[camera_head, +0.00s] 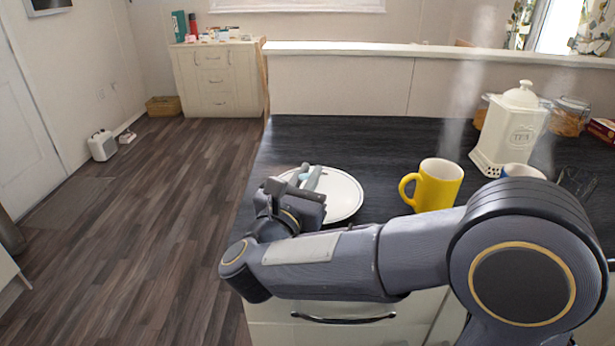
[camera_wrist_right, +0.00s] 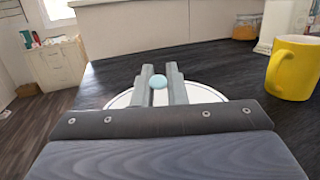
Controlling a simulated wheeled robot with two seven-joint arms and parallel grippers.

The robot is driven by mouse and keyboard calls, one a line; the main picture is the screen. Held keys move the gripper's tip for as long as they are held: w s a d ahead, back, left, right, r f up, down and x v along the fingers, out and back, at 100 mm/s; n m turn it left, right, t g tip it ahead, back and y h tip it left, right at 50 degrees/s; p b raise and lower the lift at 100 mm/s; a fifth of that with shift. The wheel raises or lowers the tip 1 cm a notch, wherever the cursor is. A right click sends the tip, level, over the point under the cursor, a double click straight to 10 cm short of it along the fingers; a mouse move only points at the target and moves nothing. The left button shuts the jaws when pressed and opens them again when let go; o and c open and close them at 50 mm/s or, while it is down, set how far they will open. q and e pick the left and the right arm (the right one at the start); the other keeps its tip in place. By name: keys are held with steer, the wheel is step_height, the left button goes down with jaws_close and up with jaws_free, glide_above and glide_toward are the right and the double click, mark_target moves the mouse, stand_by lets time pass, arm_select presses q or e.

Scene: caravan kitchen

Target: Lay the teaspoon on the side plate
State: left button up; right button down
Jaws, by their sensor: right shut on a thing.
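The white side plate (camera_head: 346,194) lies on the dark worktop near its left end. It also shows behind the fingers in the right wrist view (camera_wrist_right: 207,94). My right gripper (camera_head: 309,177) is over the left part of the plate, its fingers pointing away. It is shut on the teaspoon (camera_wrist_right: 159,81), of which only a light blue rounded piece shows between the fingers. The rest of the spoon is hidden, and I cannot tell whether it touches the plate. My left gripper is not in view.
A yellow mug (camera_head: 437,186) stands right of the plate. A white tea canister (camera_head: 511,130), another mug (camera_head: 524,171) and a glass jar (camera_head: 569,117) stand farther right. The worktop (camera_head: 330,139) behind the plate is clear. Its left edge is close to the plate.

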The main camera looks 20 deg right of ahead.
steer(key=c, duration=1.4)
jaws_free()
steer(key=shift+o, duration=0.2)
steer(key=b+v, duration=0.1)
steer(key=v, duration=0.7)
